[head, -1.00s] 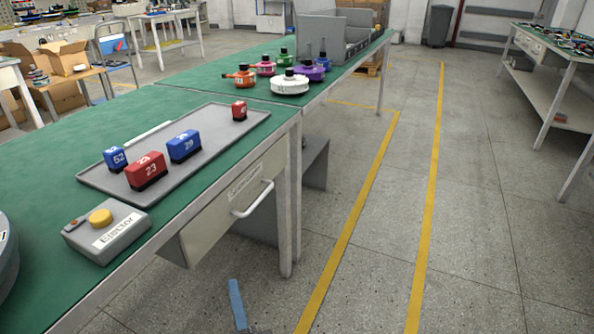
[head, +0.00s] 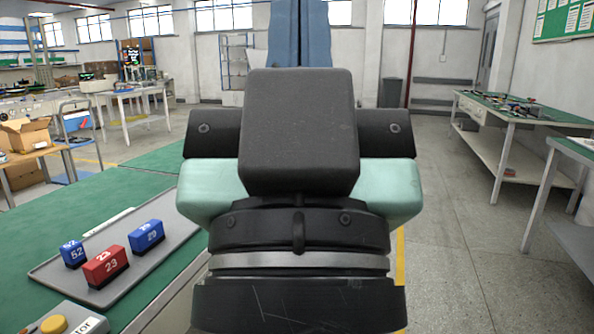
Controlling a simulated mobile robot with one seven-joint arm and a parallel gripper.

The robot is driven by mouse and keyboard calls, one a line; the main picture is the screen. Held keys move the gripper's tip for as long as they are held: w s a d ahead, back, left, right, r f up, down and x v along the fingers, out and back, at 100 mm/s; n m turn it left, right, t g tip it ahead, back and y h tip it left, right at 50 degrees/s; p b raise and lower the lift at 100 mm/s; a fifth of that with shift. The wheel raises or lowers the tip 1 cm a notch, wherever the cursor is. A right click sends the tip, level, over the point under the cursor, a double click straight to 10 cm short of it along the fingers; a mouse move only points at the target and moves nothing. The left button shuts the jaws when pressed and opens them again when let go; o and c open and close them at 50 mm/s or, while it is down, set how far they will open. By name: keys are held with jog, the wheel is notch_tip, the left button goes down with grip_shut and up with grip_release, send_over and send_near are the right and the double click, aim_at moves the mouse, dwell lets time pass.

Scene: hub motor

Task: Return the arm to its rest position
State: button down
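My gripper (head: 300,30) stands upright, large and close, in the middle of the head view. Its two blue fingers point up and lie side by side with only a thin dark line between them, so it looks shut. The fingertips are cut off by the top edge, and no held thing shows. Below the fingers are my dark block, the teal hand body and a black wrist with a grey ring. The gripper is well clear of the table in the picture and touches nothing that I can see.
The green worktable (head: 40,215) is at left, with a grey tray (head: 170,250) bearing a red block (head: 106,267) and two blue blocks. A grey box with a yellow button (head: 54,325) is at the bottom left. Floor at right is open, before another table (head: 510,120).

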notch_tip(320, 180, up, 31)
jog(key=p, duration=2.9)
jog(key=shift+a, duration=0.15)
jog(key=shift+w+r, duration=0.1)
